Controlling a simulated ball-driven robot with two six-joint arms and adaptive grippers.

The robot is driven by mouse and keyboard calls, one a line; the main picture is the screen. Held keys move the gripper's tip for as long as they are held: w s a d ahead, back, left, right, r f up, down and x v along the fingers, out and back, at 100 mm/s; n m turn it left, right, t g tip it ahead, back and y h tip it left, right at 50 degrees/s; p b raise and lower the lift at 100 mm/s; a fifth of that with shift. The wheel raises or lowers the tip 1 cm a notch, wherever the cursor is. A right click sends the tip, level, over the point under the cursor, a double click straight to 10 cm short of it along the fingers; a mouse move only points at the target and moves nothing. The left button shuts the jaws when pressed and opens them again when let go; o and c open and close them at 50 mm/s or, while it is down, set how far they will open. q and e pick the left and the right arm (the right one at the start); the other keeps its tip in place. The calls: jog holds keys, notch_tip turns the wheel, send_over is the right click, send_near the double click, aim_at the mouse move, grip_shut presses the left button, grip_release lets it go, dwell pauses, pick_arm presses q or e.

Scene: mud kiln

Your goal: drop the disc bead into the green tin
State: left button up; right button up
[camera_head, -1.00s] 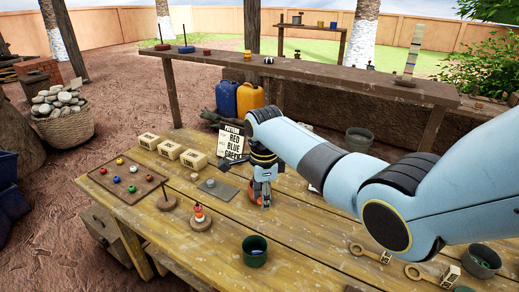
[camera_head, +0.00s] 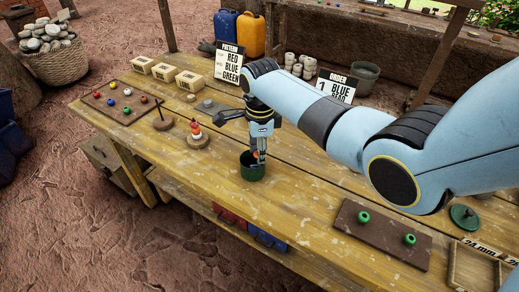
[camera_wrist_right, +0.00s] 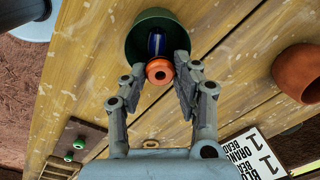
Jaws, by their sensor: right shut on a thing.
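The green tin (camera_head: 250,172) stands on the table in the head view, and its rim also shows in the right wrist view (camera_wrist_right: 133,45). My right gripper (camera_head: 260,153) is right over the tin's mouth, pointing down. It is shut on an orange disc bead (camera_wrist_right: 159,71) with a hole in its middle. In the wrist view the bead sits between the fingertips and overlaps the tin's opening. A blue cylindrical thing (camera_wrist_right: 157,43) shows beyond the bead, within the tin's outline; its exact depth is unclear. My left gripper is not in view.
A tray of coloured beads (camera_head: 120,102) lies farther left. A brown board with green beads (camera_head: 382,233) lies right. A terracotta pot (camera_wrist_right: 300,72) shows in the wrist view.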

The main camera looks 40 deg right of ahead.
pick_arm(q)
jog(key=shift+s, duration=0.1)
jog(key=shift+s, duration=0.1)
pick_arm(e)
jog(key=o, duration=1)
jog(key=shift+c, duration=0.2)
jog(key=shift+r, duration=0.1)
notch_tip(320, 180, up, 12)
jog(key=shift+s, duration=0.25)
jog(key=shift+a, duration=0.15)
